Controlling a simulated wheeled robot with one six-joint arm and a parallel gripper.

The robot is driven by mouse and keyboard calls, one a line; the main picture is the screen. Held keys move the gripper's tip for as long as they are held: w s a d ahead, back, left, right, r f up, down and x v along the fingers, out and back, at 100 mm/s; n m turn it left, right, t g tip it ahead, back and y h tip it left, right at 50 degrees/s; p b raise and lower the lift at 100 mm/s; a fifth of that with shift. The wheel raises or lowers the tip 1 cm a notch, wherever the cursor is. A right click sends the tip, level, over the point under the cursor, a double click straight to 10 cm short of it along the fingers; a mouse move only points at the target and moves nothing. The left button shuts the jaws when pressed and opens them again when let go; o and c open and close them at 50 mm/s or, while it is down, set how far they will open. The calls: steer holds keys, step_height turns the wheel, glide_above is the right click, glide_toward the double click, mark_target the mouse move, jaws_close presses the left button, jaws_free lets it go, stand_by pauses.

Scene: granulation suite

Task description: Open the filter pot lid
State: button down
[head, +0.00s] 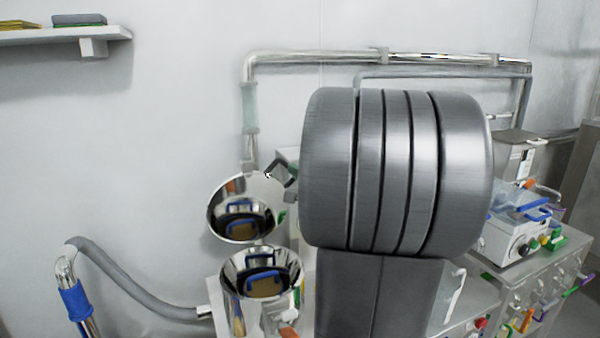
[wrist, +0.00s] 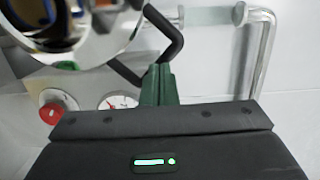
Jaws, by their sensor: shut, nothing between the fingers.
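The filter pot (head: 236,308) is a shiny metal vessel at lower centre-left in the head view. Its round mirror-like lid (head: 222,222) stands tilted up above the pot's mouth, clear of most of the rim. A dark angled handle (head: 280,172) shows at the lid's right side; in the wrist view the handle (wrist: 176,42) is beside the lid (wrist: 118,38). My gripper (wrist: 160,72) has its green fingers together and empty, close to the handle; I cannot tell if they touch. In the head view my arm hides most of the gripper.
A grey hose (head: 130,285) runs to the pot's left. A metal pipe (head: 320,57) runs along the wall behind. A bench at right holds a white box with a blue handle (head: 535,212). A red knob (wrist: 50,113) and a gauge (wrist: 112,102) show beyond the gripper.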

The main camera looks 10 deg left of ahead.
mark_target(288, 160)
steer(key=shift+g+h, duration=0.8)
steer(key=w+p, duration=0.1)
steer(key=p, duration=0.1)
steer(key=w+a+r+p, duration=0.1)
steer(key=p, duration=0.2)
steer(key=w+a+p, duration=0.1)
steer(key=p, duration=0.1)
steer(key=shift+w+a+r+p, duration=0.2)
steer(key=shift+w+a+p, duration=0.1)
steer(key=shift+p, duration=0.1)
steer(key=shift+w+a+f+p, duration=0.1)
steer(key=shift+w+a+p, duration=0.15)
steer(key=shift+w+p, duration=0.4)
steer(key=shift+f+g+p, duration=0.2)
steer(key=shift+g+p, duration=0.1)
